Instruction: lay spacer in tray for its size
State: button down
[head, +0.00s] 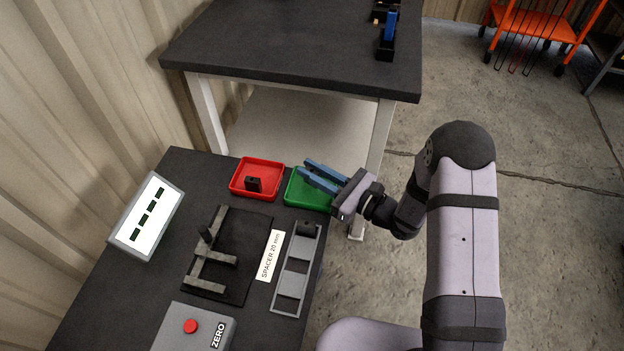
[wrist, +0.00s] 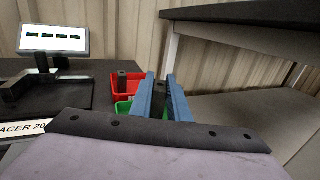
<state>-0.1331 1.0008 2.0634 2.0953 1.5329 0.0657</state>
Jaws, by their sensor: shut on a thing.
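My gripper (head: 304,168) reaches over the green tray (head: 292,197) from the right, its two blue fingers pointing left. In the wrist view the fingers (wrist: 160,78) are shut on a dark spacer (wrist: 160,101), which shows between them. In the head view the fingers largely hide it. The green tray also shows in the wrist view (wrist: 122,107), partly hidden by the fingers. The red tray (head: 239,189) sits left of the green one and holds a black spacer (head: 253,184). A label (head: 270,256) reads "SPACER 20 mm".
A black plate with a grey measuring fixture (head: 210,260) lies left of the label. A display (head: 147,217) shows dashes. A box with a red button (head: 190,326) is in front. Another table (head: 290,60) stands behind.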

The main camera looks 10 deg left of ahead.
jog(key=shift+f, duration=1.75)
jog(key=shift+f+b, duration=0.2)
jog(key=shift+b, duration=0.2)
jog(key=c, duration=1.7)
grip_release()
jog(key=shift+r, duration=0.2)
jog(key=v, duration=1.2)
jog(key=shift+s, duration=0.1)
